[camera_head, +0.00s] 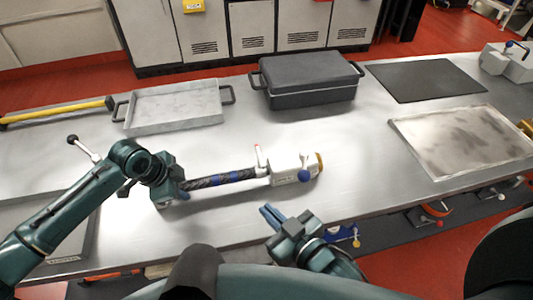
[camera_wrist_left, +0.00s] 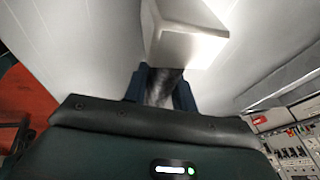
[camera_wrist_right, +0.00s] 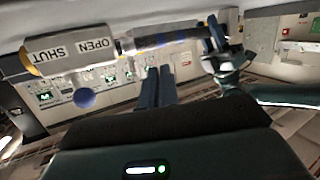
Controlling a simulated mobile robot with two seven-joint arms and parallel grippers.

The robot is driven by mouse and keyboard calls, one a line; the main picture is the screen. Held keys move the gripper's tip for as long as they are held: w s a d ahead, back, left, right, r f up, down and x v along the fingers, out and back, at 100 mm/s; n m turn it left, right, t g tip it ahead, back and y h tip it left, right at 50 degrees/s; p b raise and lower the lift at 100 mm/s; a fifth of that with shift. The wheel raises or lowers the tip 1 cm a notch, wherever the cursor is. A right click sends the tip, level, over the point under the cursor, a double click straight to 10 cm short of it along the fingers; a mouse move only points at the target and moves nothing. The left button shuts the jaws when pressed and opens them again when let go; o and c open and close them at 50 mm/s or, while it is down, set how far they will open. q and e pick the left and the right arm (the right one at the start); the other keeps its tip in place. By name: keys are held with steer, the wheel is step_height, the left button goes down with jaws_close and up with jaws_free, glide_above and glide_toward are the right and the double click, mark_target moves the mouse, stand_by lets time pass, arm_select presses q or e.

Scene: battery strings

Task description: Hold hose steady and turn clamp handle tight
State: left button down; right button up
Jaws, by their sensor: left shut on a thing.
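A dark braided hose (camera_head: 222,178) with blue bands lies across the table, its right end at a white block (camera_head: 284,172). The block has a blue ball knob (camera_head: 304,176) and a yellow end (camera_head: 319,161); a light lever with a red tip (camera_head: 259,156) stands at the joint. My left gripper (camera_head: 177,186) is shut around the hose's left part; the left wrist view shows the dark hose (camera_wrist_left: 161,86) between its fingers. My right gripper (camera_head: 270,214) is empty, fingers together, below the block. The right wrist view shows "OPEN" and "SHUT" on the block (camera_wrist_right: 75,50).
A grey tray (camera_head: 172,108) and a dark lidded case (camera_head: 308,82) stand at the back. A black mat (camera_head: 425,80) and a stained shallow tray (camera_head: 465,140) lie to the right. A yellow-handled tool (camera_head: 60,112) lies at the left. The table is clear around the block.

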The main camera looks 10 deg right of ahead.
steer(key=w+a+r+n+y, duration=0.1)
steer(key=a+r+n, duration=0.1)
steer(key=r, duration=0.1)
steer(key=w+a+r+n+t+y, duration=0.1)
steer(key=a+r+n+y, duration=0.1)
steer(key=r, duration=0.1)
steer(key=w+a+r+n+y, duration=0.1)
steer(key=a+r+n+y, duration=0.1)
steer(key=r+n, duration=0.1)
steer(key=shift+w+a+t, duration=0.2)
steer(key=shift+w+t, duration=0.2)
jaws_close()
steer(key=s+a+r+n+g+y, duration=0.2)
steer(key=a+r+n+g+y, duration=0.4)
steer(key=n, duration=0.5)
steer(key=s+a+r+n+g+y, duration=0.3)
steer(key=a+n+g+y, duration=0.3)
steer(key=n, duration=0.4)
steer(key=n+g+h, duration=0.4)
steer(key=n+h, duration=1.7)
steer(key=h, duration=0.6)
glide_above(260, 161)
steer(key=d, duration=0.3)
step_height(260, 161, down, 5)
steer(key=x, duration=0.9)
steer(key=shift+s+f, duration=0.15)
steer(key=shift+f, duration=0.2)
steer(key=a, duration=0.2)
steer(key=shift+a+r, duration=0.5)
steer(key=shift+a, duration=0.45)
